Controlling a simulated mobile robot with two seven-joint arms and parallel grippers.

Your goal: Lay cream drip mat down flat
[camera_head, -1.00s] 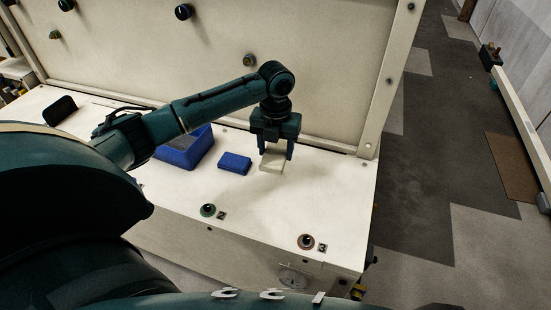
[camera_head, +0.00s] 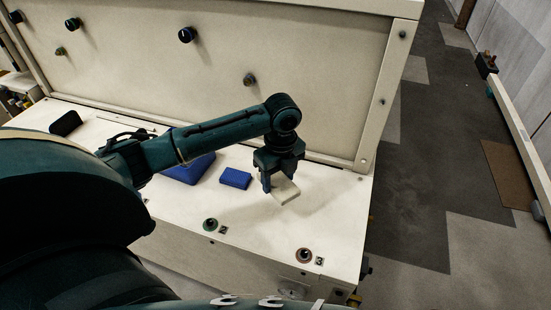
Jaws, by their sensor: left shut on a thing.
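The cream drip mat (camera_head: 287,194) is a small pale slab at the right part of the white counter top (camera_head: 325,215). My left gripper (camera_head: 280,184) points down from above and is shut on the mat. The fingers hide part of the mat. The mat looks low over the counter, but I cannot tell whether its underside touches. My right gripper is not in view.
Round fittings (camera_head: 210,225) and (camera_head: 304,255) line the front edge. A cream panel (camera_head: 225,85) rises behind. Counter right of the mat is clear.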

